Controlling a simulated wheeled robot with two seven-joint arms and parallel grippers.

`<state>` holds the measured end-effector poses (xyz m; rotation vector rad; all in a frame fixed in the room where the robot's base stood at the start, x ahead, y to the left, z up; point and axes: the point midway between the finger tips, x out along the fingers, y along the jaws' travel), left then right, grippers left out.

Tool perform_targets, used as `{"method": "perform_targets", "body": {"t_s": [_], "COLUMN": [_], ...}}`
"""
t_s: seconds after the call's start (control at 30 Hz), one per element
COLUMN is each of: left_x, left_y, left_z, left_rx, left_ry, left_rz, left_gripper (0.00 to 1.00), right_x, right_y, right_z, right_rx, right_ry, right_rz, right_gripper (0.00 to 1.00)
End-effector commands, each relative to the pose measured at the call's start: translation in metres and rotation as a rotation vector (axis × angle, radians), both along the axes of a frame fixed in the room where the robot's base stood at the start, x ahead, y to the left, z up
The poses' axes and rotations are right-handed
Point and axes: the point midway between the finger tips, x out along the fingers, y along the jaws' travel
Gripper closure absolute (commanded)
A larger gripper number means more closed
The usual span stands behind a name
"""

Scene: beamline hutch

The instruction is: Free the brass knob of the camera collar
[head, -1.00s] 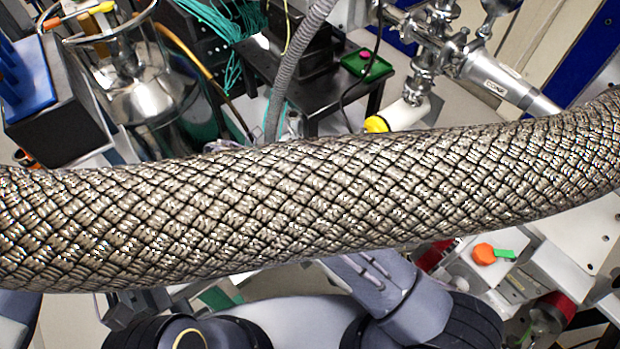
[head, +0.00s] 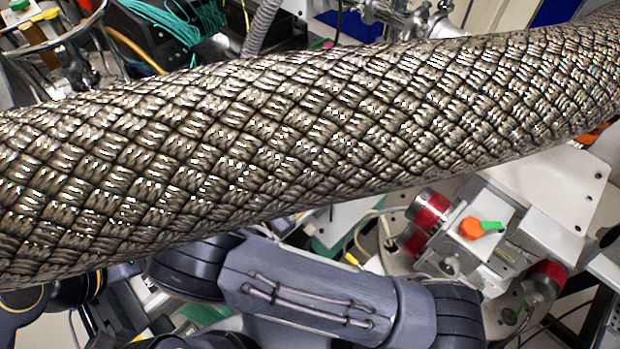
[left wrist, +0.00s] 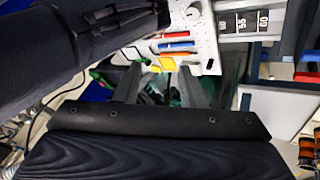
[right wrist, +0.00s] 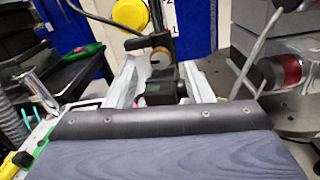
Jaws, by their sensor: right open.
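In the right wrist view, a small brass-coloured round knob (right wrist: 160,59) shows just beyond my right gripper (right wrist: 165,78), between its fingertips. A dark block (right wrist: 162,88), which looks like the camera or its collar, sits below it between the fingers. The right fingers are apart; I cannot tell whether they touch anything. My left gripper (left wrist: 158,80) has its fingers apart and empty, facing a pegboard in the left wrist view. In the head view a thick braided hose hides both grippers, the knob and the collar.
The braided hose (head: 310,140) crosses the whole head view, close to the camera. An orange knob with a green lever (head: 472,228) sits on a white block at right. A yellow cap (right wrist: 130,14) shows above the brass knob. A white pegboard (left wrist: 203,45) holds tools.

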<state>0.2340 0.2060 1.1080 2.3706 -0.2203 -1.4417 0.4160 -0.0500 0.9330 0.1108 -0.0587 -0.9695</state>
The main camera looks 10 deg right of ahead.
Motion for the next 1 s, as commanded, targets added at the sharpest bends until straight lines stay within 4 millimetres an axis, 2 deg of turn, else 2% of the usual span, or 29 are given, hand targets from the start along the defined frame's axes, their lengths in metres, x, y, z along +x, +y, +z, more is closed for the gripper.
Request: {"method": "perform_targets", "body": {"t_s": [0.1, 0.23, 0.6, 0.93, 1.0], "left_x": [0.000, 0.000, 0.000, 0.000, 0.000], "left_y": [0.000, 0.000, 0.000, 0.000, 0.000], "left_z": [0.010, 0.014, 0.015, 0.015, 0.015], "left_rx": [0.000, 0.000, 0.000, 0.000, 0.000], "left_ry": [0.000, 0.000, 0.000, 0.000, 0.000], "left_rz": [0.000, 0.000, 0.000, 0.000, 0.000], "left_gripper": [0.64, 0.64, 0.64, 0.64, 0.64], "right_x": [0.010, 0.019, 0.023, 0.023, 0.023], "right_y": [-0.017, -0.028, -0.034, -0.034, -0.034], "right_z": [0.003, 0.002, 0.000, 0.000, 0.000], "right_rx": [-0.003, -0.002, 0.000, 0.000, -0.002], "right_ry": [0.002, 0.001, 0.001, 0.001, 0.003], "right_rz": [-0.003, -0.003, -0.001, -0.001, -0.001], "right_gripper": [0.54, 0.54, 0.54, 0.96, 0.99]}}
